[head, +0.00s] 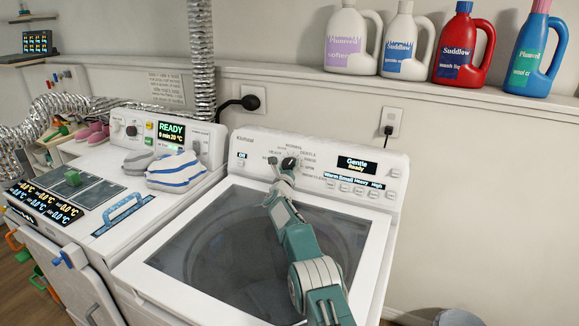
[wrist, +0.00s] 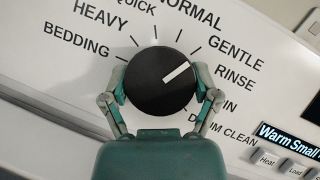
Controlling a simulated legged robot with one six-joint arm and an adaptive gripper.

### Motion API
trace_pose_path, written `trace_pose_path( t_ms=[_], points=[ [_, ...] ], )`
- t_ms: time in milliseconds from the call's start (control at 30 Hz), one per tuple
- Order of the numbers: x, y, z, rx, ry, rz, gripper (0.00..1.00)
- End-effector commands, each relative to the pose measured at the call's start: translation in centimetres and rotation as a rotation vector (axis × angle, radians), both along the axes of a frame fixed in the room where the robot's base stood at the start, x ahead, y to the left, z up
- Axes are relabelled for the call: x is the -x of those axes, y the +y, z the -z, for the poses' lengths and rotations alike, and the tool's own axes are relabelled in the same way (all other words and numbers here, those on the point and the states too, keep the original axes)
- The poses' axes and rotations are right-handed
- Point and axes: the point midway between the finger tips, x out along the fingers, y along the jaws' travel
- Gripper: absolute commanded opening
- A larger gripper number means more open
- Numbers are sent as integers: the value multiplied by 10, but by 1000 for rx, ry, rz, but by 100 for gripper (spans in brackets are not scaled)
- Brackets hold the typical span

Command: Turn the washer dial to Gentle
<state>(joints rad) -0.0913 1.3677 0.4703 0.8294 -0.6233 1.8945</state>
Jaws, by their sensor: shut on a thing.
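The washer dial (wrist: 150,92) is a round black knob with a white pointer line. It also shows small on the washer panel in the head view (head: 291,162). The pointer aims up and right, towards the printed Gentle (wrist: 236,51) and Rinse labels. My gripper (wrist: 162,88) is shut on the dial, one finger on its left side and one on its right. The washer display (head: 356,165) reads "Gentle" and "Ready". The white washer (head: 375,262) has a dark glass lid, and my arm reaches over it.
A second white machine (head: 103,172) stands at the left, its display reading READY, with folded striped cloths (head: 175,172) on top. Several detergent bottles (head: 405,42) stand on the ledge behind. Small buttons (head: 358,189) line the panel right of the dial. The washer lid is otherwise clear.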

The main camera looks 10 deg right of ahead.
Motion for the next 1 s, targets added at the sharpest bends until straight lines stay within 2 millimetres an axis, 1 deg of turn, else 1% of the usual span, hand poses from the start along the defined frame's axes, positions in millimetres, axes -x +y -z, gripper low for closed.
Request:
trace_pose_path(
  t_ms=[33, 333, 367, 400, 833, 1000],
  points=[
    [0, 2, 10, -5, 14, -4, 31],
    [0, 2, 11, -4, 16, -4, 31],
    [0, 2, 11, -4, 16, -4, 83],
    [0, 2, 11, -4, 16, -4, 100],
    [1, 2, 3, -1, 5, 0, 100],
    [7, 4, 3, -1, 6, 2, 100]
  ],
)
